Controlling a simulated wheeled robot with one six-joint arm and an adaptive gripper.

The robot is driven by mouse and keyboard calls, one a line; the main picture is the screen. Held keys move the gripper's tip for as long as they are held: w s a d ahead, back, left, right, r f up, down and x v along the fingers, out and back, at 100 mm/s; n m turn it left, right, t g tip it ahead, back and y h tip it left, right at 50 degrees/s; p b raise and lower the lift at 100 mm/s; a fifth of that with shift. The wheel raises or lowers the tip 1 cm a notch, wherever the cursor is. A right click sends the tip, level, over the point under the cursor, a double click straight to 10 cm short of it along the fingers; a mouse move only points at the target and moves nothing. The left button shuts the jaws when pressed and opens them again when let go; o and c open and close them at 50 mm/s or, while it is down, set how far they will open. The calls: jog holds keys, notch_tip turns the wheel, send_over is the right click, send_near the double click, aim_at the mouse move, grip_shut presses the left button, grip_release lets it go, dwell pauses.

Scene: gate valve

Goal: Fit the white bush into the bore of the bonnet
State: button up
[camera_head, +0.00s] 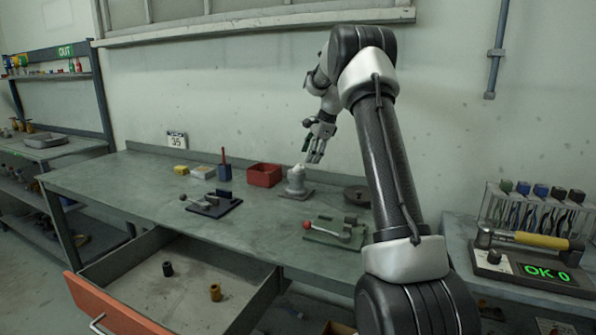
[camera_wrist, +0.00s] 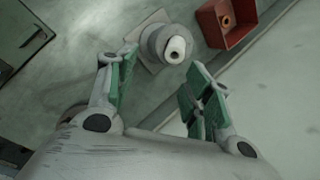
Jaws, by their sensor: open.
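The grey bonnet (camera_head: 296,184) stands upright on a square plate on the bench; it also shows in the wrist view (camera_wrist: 151,44). The white bush (camera_wrist: 176,47) is at the bonnet's top, with its hollow end facing the wrist camera. It stands proud of the grey part; how deep it sits in the bore cannot be told. My gripper (camera_head: 315,155) is just above the bonnet. In the wrist view my gripper (camera_wrist: 165,68) is open, its green-padded fingers apart, with the bush beyond the fingertips and between them in the picture. Nothing is held.
A red bin (camera_head: 264,175) with an orange-brown ring (camera_wrist: 226,20) in it stands close beside the bonnet. Toggle-clamp fixtures (camera_head: 212,204) (camera_head: 336,233) lie nearer the front. An open drawer (camera_head: 187,285) below holds a black bush (camera_head: 168,269) and a brass bush (camera_head: 215,292).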

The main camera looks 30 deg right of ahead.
aim_at(301, 165)
jog(key=w+f+m, duration=0.1)
jog(key=w+a+f+m, duration=0.1)
jog(key=w+f, duration=0.1)
jog(key=w+f+m, duration=0.1)
jog(key=f+m, duration=0.1)
jog(key=shift+w+a+f, duration=0.2)
jog(key=shift+w+a, duration=0.05)
jog(key=shift+a, duration=0.1)
grip_shut()
dwell(0.3)
jog(key=shift+r+t, duration=0.1)
jog(key=shift+t, duration=0.2)
